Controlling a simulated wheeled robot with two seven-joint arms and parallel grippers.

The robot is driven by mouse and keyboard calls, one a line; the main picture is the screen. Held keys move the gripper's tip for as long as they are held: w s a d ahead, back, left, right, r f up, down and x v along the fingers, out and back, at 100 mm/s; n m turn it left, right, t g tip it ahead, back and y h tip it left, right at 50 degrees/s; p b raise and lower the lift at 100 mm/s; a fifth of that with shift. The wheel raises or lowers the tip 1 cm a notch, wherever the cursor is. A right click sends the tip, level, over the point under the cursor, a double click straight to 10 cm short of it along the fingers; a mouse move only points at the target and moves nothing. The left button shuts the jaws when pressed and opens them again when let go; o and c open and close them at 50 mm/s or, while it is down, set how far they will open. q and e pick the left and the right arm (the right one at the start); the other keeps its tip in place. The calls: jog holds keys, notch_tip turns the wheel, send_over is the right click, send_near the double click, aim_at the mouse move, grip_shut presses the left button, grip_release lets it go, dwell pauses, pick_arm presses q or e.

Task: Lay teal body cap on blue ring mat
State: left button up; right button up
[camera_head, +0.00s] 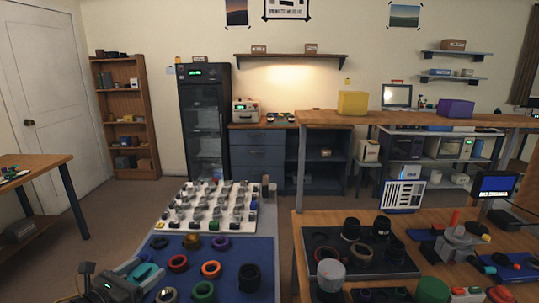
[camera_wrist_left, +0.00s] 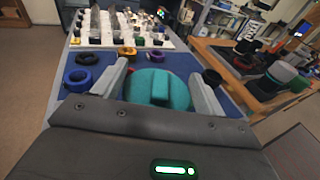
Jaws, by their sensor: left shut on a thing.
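The teal body cap (camera_head: 146,272) is a flat round disc with a raised bar across it. My left gripper (camera_head: 143,275) is shut on it at the lower left of the head view. In the left wrist view the cap (camera_wrist_left: 158,101) sits between the two grey fingers. The blue ring mat (camera_head: 229,257) lies under and beyond the gripper, with several coloured rings on it. The cap is over the mat's near left part; I cannot tell whether it touches the mat. My right gripper is not in view.
A tall black ring (camera_head: 249,277) stands at the mat's right. A white tray (camera_head: 241,221) of small parts lies behind. A wooden bench (camera_head: 447,279) is at right.

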pick_arm(q)
jog(key=s+d+f+m+g+h, duration=0.1)
jog(key=s+d+h, duration=0.1)
jog(key=s+d, duration=0.8)
jog(key=shift+s+d+f+m, duration=0.25)
jog(key=shift+d+m, duration=0.05)
jog(key=shift+d, duration=0.25)
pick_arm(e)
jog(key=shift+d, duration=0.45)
pick_arm(q)
jog(key=shift+w, duration=0.1)
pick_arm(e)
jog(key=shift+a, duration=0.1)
